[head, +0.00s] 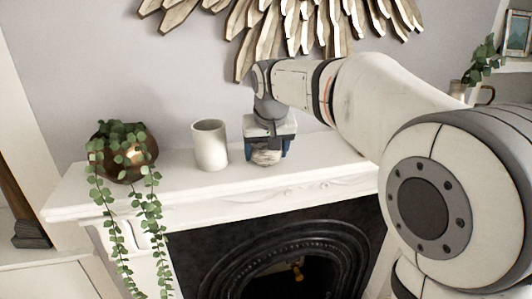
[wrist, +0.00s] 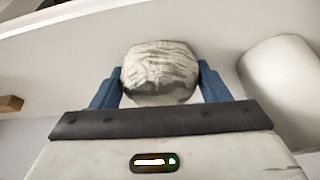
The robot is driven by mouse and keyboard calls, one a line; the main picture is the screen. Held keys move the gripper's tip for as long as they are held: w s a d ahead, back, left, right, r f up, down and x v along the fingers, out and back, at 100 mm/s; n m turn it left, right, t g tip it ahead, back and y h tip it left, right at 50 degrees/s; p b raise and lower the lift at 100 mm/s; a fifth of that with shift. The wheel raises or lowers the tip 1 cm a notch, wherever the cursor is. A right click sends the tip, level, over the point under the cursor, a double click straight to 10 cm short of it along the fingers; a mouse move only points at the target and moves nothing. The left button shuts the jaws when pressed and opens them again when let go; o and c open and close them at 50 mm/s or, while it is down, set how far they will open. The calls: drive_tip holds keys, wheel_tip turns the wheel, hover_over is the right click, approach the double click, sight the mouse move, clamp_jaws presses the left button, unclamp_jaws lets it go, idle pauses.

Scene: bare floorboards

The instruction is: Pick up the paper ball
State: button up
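The paper ball (head: 266,156) is a crumpled, off-white ball with grey creases, at the front part of the white mantel shelf in the head view. My gripper (head: 267,149) points down over it, with a blue finger on either side. In the wrist view the paper ball (wrist: 160,72) fills the gap between the two blue fingers of my gripper (wrist: 161,85), and both fingers appear to touch its sides. The gripper body hides part of the ball in both views. I cannot tell whether the ball is clear of the shelf.
A white cup (head: 210,146) stands on the mantel (head: 325,167) just left of my gripper; it also shows in the wrist view (wrist: 282,88). A brown pot with a trailing plant (head: 123,155) is at the left end. A wooden sunburst decoration (head: 285,25) hangs above.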

drive_tip(key=c, duration=0.4)
drive_tip(key=shift+r, duration=0.1)
